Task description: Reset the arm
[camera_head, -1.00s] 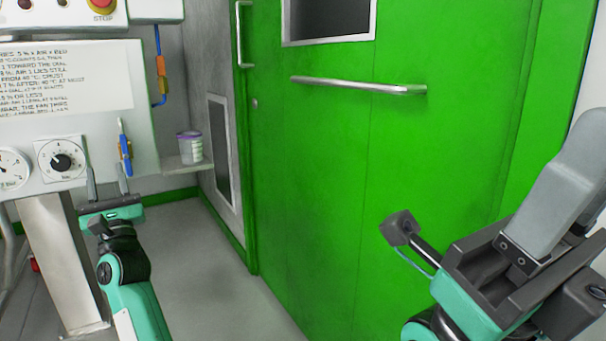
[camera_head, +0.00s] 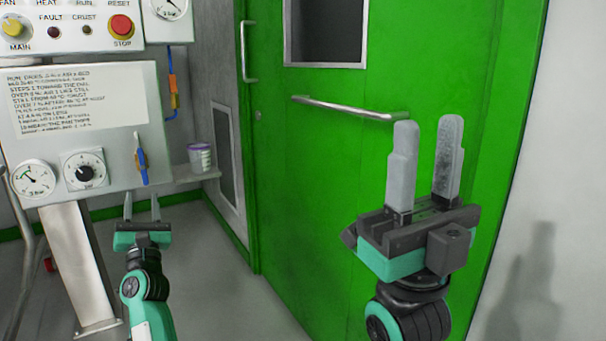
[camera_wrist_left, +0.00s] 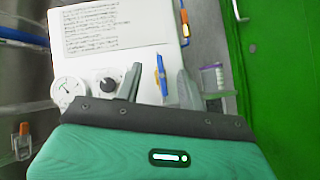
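My left gripper (camera_head: 141,208) is below the control panel, in front of its lower edge, with its two fingers pointing up and apart. It is open and empty. In the left wrist view its fingers (camera_wrist_left: 156,92) stand apart, with the black dial and a blue valve handle seen beyond them. My right gripper (camera_head: 424,155) is upright in front of the green door at the right. Its two grey fingers are apart with nothing between them.
The control panel (camera_head: 120,165) carries a gauge (camera_head: 32,178), a black dial (camera_head: 85,170) and a blue handle (camera_head: 141,165). A tub (camera_head: 200,157) stands on a small shelf. The green door (camera_head: 320,190) has a long metal bar (camera_head: 345,108). The floor (camera_head: 235,290) between the arms is clear.

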